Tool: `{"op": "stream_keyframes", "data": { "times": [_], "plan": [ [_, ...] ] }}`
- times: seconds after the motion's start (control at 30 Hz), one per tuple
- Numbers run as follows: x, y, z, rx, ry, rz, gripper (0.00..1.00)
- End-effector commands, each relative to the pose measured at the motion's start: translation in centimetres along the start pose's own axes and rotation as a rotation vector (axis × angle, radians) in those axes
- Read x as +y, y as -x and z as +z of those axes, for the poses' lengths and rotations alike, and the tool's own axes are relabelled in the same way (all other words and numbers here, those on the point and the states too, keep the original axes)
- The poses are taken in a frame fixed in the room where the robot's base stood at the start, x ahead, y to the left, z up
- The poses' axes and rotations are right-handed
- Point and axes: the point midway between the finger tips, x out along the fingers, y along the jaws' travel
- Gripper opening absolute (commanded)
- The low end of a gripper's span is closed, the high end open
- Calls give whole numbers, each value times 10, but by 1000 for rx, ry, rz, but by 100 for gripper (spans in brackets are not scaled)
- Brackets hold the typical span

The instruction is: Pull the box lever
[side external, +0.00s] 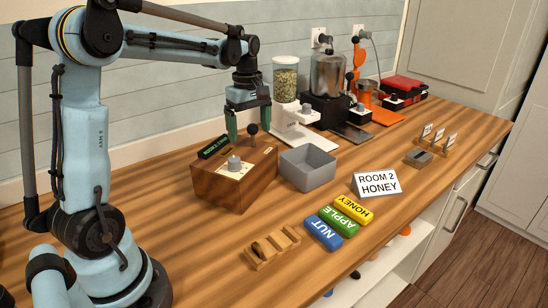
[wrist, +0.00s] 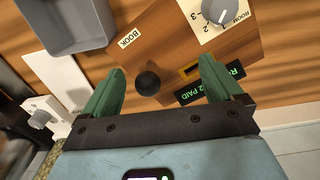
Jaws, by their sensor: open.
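The wooden box (side external: 222,188) stands on the counter in the side view, with its lever ending in a black ball knob (side external: 252,129). The knob (wrist: 148,83) also shows in the wrist view, beside a label reading BOOK (wrist: 130,37). My gripper (side external: 249,126) is open and points down over the box. In the wrist view, the green fingers of my gripper (wrist: 162,72) lie either side of the knob, which is nearer the left finger; I see no contact. The box also carries a room dial (wrist: 215,11) and a lit green display (wrist: 208,84), partly covered by the right finger.
A grey bin (side external: 307,167) stands right of the box. A grain dispenser (side external: 286,78) and machines line the wall behind. A ROOM 2 HONEY sign (side external: 377,185), coloured blocks (side external: 338,220) and a small wooden rack (side external: 272,246) lie in front.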

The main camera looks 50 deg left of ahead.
Motion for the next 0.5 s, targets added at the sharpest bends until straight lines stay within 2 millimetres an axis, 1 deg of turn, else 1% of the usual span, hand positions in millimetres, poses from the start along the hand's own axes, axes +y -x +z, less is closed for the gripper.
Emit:
{"op": "stream_keyframes", "data": {
  "times": [0.27,0.37,0.5],
  "plan": [
    [1,1,0,0,0,2,100],
    [1,7,0,0,0,2,100],
    [1,23,0,0,0,2,100]
  ]
}}
